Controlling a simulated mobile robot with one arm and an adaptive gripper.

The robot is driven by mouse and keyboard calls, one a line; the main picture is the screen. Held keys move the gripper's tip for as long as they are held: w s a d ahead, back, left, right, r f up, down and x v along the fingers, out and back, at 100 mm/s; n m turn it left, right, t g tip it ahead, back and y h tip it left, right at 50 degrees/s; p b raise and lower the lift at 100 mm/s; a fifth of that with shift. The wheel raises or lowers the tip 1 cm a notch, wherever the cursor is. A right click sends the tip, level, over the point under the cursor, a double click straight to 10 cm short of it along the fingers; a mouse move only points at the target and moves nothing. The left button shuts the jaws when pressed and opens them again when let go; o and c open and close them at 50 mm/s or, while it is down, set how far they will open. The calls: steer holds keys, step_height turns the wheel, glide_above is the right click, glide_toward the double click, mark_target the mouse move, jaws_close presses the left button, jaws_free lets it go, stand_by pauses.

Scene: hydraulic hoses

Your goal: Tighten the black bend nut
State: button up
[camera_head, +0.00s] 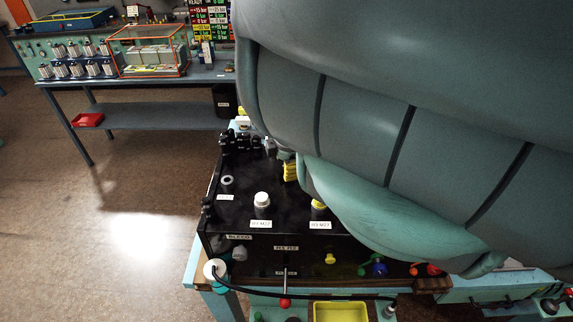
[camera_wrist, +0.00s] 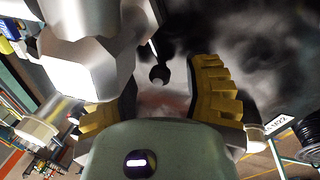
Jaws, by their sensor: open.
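My gripper (camera_wrist: 165,85) is open in the wrist view, its yellow ribbed pads to the left and right. A small dark round piece on a thin stem (camera_wrist: 160,75) shows between the pads. I cannot tell whether it is the black bend nut or whether anything touches it. A large silver faceted fitting (camera_wrist: 85,65) covers much of the left finger.
The black panel (camera_head: 240,206) carries a grey ring (camera_head: 227,180), a white-capped post (camera_head: 262,199) and a yellow-capped post (camera_head: 319,206). A black hose (camera_head: 300,294) runs along the front above a yellow tray (camera_head: 341,312). Open floor (camera_head: 130,220) lies to the left.

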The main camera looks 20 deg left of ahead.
jaws_close()
stand_by(0.3)
